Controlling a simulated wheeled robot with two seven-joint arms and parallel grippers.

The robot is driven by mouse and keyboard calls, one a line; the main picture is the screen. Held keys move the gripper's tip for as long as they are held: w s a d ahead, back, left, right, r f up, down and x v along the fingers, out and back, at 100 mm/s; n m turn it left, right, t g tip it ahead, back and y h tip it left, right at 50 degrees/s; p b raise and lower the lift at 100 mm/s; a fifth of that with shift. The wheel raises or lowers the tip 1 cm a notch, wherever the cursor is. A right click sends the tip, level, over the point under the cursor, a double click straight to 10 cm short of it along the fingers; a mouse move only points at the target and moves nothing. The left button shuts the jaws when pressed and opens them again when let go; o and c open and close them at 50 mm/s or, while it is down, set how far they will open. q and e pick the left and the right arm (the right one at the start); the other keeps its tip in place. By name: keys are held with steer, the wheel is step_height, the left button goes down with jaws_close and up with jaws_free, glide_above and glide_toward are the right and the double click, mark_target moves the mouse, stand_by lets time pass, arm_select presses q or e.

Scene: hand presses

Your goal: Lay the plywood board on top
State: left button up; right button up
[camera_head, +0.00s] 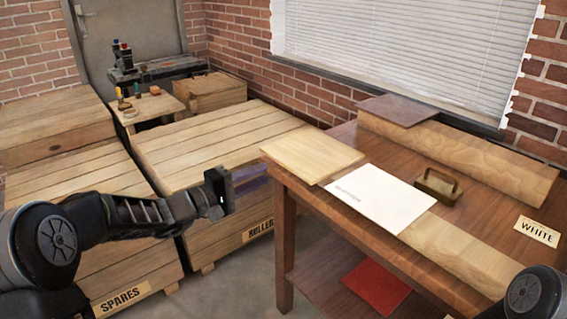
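A pale plywood board (312,154) lies flat at the near left corner of the brown table (290,181), its left edge close to the table's edge. A white sheet (381,198) with small print lies to its right, partly along a light wooden strip (458,252). A brass-coloured block with a handle (438,186) stands behind the sheet. My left gripper (226,190) is over the crates, left of the table and apart from the board.
A long wooden block (457,158) lies at the back, with a brownish flat board (397,110) on its left end. A red sheet (377,287) lies on the lower shelf. Wooden crates (212,150) fill the left.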

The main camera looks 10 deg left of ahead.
mark_target(283, 165)
arm_select(q)
steer(key=p+x, duration=0.1)
steer(key=x, duration=0.3)
steer(key=shift+r, duration=0.15)
steer(key=b+x, duration=0.2)
steer(key=x, duration=0.1)
steer(key=shift+w+d, duration=0.2)
steer(key=shift+w, duration=0.05)
steer(key=shift+f, duration=0.2)
jaws_close()
stand_by(0.5)
steer(key=shift+r, duration=0.1)
steer(key=shift+r, duration=1.45)
steer(key=shift+s, duration=0.1)
